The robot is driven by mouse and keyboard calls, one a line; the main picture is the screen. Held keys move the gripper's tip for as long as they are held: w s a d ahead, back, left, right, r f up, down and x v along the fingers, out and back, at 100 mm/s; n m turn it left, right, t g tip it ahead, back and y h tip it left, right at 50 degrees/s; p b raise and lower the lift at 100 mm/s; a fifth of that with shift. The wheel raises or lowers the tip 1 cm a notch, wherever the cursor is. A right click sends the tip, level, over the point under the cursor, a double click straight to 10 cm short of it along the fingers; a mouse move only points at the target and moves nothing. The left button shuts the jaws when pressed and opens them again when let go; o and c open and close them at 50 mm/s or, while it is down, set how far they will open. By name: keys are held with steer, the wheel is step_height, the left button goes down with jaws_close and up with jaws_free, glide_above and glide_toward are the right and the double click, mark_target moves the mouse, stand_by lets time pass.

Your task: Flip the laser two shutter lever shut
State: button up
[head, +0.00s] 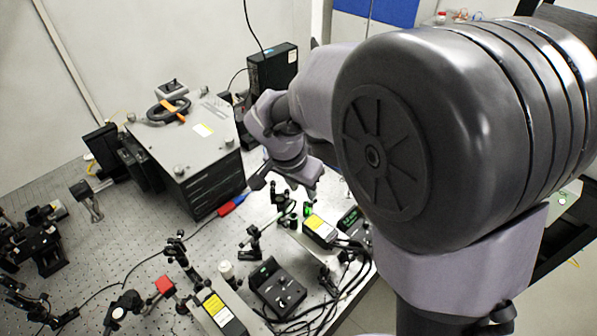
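My gripper (284,186) hangs over the bench, right of the big grey box and above the small optics. It is small in this view, and I cannot tell if its fingers are open or shut. Two laser boxes with yellow labels lie on the bench: one (320,229) below and right of my gripper, the other (218,310) at the bottom edge. I cannot read which is laser two. Small mounts with green lit parts (307,209) stand just below my gripper. A red block (165,286) stands by the lower laser box. No shutter lever can be made out clearly.
The grey spectrometer-like box (190,165) stands left of my gripper. A black controller box (272,68) stands behind. A red and blue tool (232,205) lies by the grey box.

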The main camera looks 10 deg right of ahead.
steer(key=v, duration=0.6)
steer(key=shift+p, duration=0.35)
